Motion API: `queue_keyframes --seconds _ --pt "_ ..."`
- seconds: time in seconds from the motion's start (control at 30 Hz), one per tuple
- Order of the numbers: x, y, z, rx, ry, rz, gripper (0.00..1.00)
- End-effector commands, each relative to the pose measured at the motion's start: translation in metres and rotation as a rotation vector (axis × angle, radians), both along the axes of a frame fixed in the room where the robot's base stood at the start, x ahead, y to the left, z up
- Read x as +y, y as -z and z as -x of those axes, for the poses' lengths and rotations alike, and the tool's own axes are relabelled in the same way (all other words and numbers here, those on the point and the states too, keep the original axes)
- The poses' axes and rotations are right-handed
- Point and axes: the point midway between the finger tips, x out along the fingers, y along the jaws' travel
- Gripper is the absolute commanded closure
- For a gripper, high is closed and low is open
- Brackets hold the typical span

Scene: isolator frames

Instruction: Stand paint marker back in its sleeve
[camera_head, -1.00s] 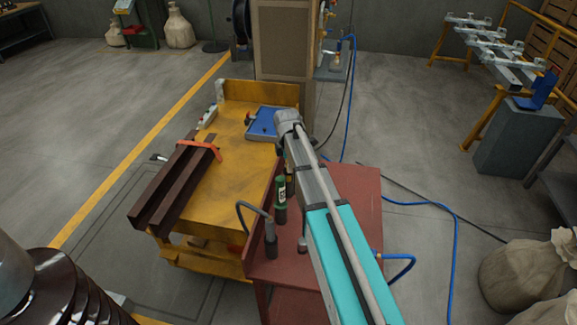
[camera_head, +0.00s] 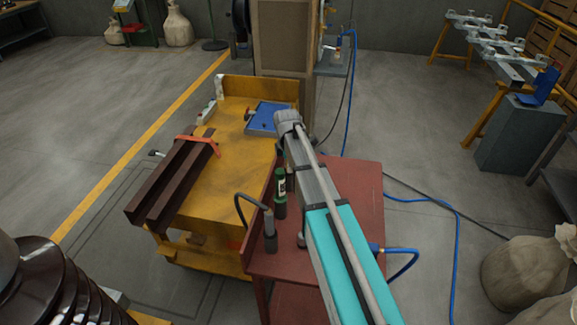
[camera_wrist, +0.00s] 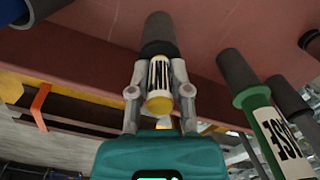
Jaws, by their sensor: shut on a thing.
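My gripper (camera_wrist: 158,95) is shut on the paint marker (camera_wrist: 159,85), which has a white label with black print and a yellow end facing the wrist camera. Beyond the fingers, a black band and a dark grey sleeve (camera_wrist: 159,32) lie in line with the marker. I cannot tell how far the marker sits inside that sleeve. A green marker (camera_wrist: 280,140) with a white label stands in a neighbouring grey sleeve (camera_wrist: 237,70). In the head view the green marker (camera_head: 281,183) shows left of my arm, which mostly hides my gripper and the held marker.
The sleeves are on a dark red table (camera_head: 350,190). A grey cylinder (camera_head: 270,232) with a black cable stands near its left edge. A yellow cart (camera_head: 215,170) with brown steel beams (camera_head: 175,180) and a blue tray (camera_head: 262,124) is to the left.

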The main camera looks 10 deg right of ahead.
Motion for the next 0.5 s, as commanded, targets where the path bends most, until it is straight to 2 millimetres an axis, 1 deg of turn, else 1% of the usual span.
queue_keyframes --seconds 0.3,0.33,0.47,0.5 --pt "0.0000 -0.0002 0.0000 0.000 0.000 0.000 1.00" --pt "0.0000 -0.0002 0.0000 0.000 0.000 0.000 0.73" --pt "0.0000 -0.0002 0.0000 0.000 0.000 0.000 0.49" --pt "0.0000 -0.0002 0.0000 0.000 0.000 0.000 0.41"
